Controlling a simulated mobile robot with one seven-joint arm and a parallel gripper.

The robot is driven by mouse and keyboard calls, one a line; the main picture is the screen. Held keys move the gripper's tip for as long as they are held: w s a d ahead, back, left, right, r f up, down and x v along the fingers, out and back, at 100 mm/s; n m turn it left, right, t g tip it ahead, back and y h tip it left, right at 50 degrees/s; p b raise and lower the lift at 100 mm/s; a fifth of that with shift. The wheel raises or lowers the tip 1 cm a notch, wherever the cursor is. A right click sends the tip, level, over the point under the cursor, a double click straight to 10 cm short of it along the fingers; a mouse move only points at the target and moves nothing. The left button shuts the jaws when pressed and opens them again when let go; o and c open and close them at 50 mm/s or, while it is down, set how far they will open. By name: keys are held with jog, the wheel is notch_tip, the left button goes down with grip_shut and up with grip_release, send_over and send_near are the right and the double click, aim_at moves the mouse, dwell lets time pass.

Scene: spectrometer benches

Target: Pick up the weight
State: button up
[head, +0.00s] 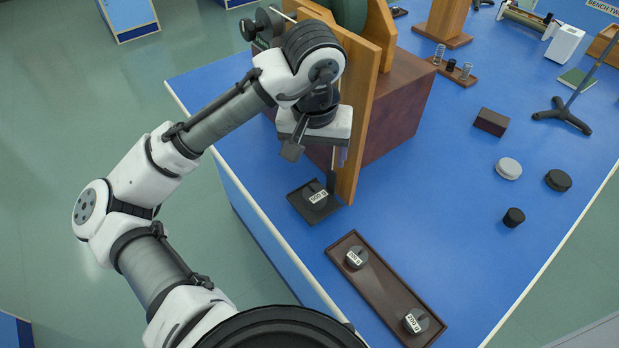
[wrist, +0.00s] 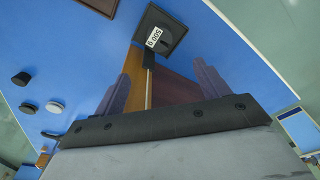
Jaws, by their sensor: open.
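A dark round weight (head: 315,191) with a white label sits on a small black square plate (head: 325,215) near the bench's left edge. In the wrist view the weight (wrist: 163,42) shows at the top on its plate, its label seeming to read 500. Two more labelled dark weights lie in a long brown tray (head: 378,293): one at the far end (head: 356,258) and one at the near end (head: 415,321). My gripper (head: 335,158) is above and beyond the plate, beside the wooden upright. In the wrist view my gripper (wrist: 163,80) is open, with nothing between its fingers.
A wooden upright (head: 356,130) and a dark red block (head: 405,95) stand close beside my gripper. A dark box (head: 491,122), a grey disc (head: 508,168), a black disc (head: 558,180) and a black cylinder (head: 514,217) are on the right. Blue bench between is clear.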

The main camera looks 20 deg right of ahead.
send_over(315, 193)
jog(key=f, duration=0.8)
jog(key=shift+s+f, duration=0.1)
jog(key=shift+s, duration=0.25)
jog(key=shift+w+f+p, duration=0.15)
jog(key=shift+f+p, duration=0.15)
jog(key=shift+f, duration=1.05)
jog(key=shift+w+f+p, duration=0.15)
jog(key=shift+f+p, duration=0.15)
jog(key=shift+f, duration=1)
jog(key=c, duration=1.6)
jog(key=shift+o, duration=0.2)
jog(key=shift+r, duration=0.15)
notch_tip(315, 193, up, 28)
jog(key=b, duration=0.1)
